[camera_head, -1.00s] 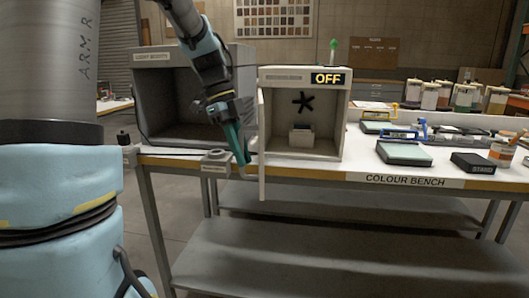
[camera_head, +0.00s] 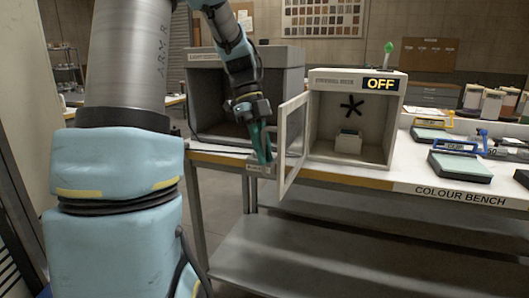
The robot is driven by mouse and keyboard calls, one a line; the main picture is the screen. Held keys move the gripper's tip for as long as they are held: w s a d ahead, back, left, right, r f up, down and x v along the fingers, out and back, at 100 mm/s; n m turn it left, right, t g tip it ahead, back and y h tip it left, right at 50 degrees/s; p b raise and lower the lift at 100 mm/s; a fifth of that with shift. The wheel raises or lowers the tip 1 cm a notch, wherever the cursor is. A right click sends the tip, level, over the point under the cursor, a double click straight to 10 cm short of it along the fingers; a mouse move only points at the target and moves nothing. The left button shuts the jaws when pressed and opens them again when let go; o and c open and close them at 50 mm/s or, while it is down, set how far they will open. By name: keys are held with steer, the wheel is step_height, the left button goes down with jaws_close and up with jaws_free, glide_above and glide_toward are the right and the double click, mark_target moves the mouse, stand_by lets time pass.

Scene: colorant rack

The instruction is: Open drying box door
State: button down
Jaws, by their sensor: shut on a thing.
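The drying box (camera_head: 395,130) is a pale box on the bench with a yellow "OFF" sign on its top front. Its door (camera_head: 292,150), a pale frame with a clear pane, stands swung open on the left side, out past the bench's front edge. Inside the box are a black fan-shaped mark and a small white holder (camera_head: 348,144). My gripper (camera_head: 263,156), with teal fingers pointing down, is at the outer side of the door near its free edge. It is shut on the door's handle, which the fingers mostly hide.
A grey light booth (camera_head: 290,56) stands left of the box, behind my arm. A small labelled block (camera_head: 261,171) sits at the bench's front edge under my gripper. Right of the box are a flat green-topped pad (camera_head: 460,166) and jars. A lower shelf (camera_head: 330,250) runs beneath the bench.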

steer(key=c, duration=0.9)
jaws_free()
steer(key=v, duration=1)
steer(key=shift+w+r+b, duration=0.1)
steer(key=shift+r+b, duration=0.2)
steer(key=shift+r, duration=0.1)
steer(key=s+a+f+n+t+y+p, duration=0.1)
steer(key=s+a+f+n, duration=0.2)
steer(key=f+n, duration=0.3)
steer(key=s+a+f+n+t+p, duration=0.1)
steer(key=s+f+n, duration=0.4)
steer(key=n, duration=0.7)
steer(key=s+a+f+n+t+y+p, duration=0.1)
steer(key=s+a+f+n+t, duration=0.2)
steer(key=f+n, duration=0.4)
steer(key=shift+s+a+f+n+y, duration=0.15)
steer(key=shift+s+a+n, duration=0.25)
steer(key=shift+a+n, duration=0.2)
steer(key=shift+s+a+f+n+y, duration=0.1)
steer(key=shift+s+a+n+y, duration=0.05)
steer(key=shift+s+a+n, duration=0.35)
